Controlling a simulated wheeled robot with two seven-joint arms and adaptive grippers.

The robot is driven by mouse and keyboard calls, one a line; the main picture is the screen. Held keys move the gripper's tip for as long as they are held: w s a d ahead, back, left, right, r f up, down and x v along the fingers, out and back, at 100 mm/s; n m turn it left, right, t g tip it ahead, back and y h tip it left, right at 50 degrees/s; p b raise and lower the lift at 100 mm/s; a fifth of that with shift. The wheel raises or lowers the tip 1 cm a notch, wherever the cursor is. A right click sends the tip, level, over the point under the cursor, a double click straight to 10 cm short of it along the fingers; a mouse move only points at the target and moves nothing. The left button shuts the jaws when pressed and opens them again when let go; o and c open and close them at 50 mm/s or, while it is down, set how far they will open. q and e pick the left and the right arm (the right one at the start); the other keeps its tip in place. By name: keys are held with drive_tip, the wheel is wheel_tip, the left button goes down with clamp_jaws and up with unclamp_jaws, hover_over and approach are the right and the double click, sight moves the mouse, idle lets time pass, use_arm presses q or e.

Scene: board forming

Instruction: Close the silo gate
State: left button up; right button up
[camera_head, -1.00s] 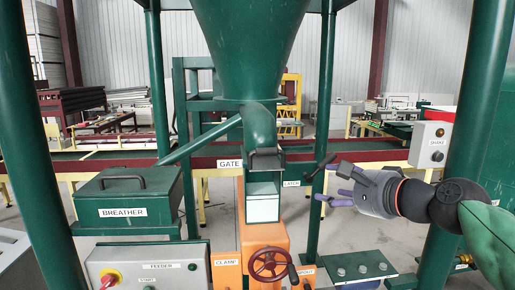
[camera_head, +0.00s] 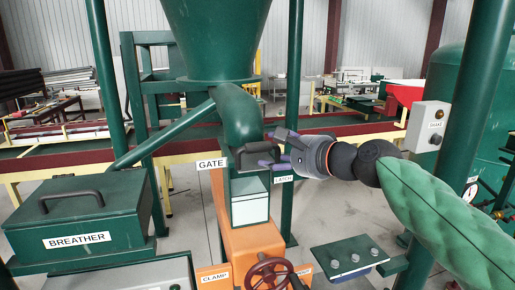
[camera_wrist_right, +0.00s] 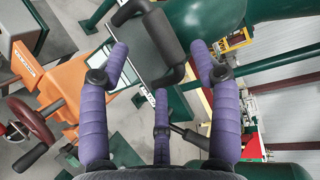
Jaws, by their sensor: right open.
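The silo gate is at the green spout (camera_head: 238,113) under the big funnel, beside the GATE label (camera_head: 211,163). Its dark handle (camera_head: 252,158) sticks out at the front of the spout. In the right wrist view the black bar handle (camera_wrist_right: 165,40) lies ahead of and between the purple fingers. My right gripper (camera_head: 272,153) is open at the right side of the handle; whether a finger touches it I cannot tell. The right wrist view shows the gripper (camera_wrist_right: 160,62) with its fingers spread. A pale box section (camera_head: 250,208) sits below the gate. My left gripper is not in view.
The LATCH label (camera_head: 284,179) is just below my right gripper. An orange stand (camera_head: 240,245) with a red handwheel (camera_head: 270,272) is below. The BREATHER box (camera_head: 80,220) is at left, a button plate (camera_head: 350,257) at lower right. Green posts (camera_head: 465,120) flank the work area.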

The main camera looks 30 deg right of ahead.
sight(262, 151)
drive_tip(key=x, duration=0.7)
drive_tip(key=shift+p, duration=0.35)
drive_tip(key=shift+s, duration=0.1)
drive_tip(key=shift+c, duration=0.5)
clamp_jaws()
drive_tip(key=shift+w+d, duration=0.25)
drive_tip(key=shift+w, duration=0.8)
drive_tip(key=shift+w+d, duration=0.3)
drive_tip(key=shift+w, duration=0.7)
drive_tip(key=shift+s+r, duration=0.15)
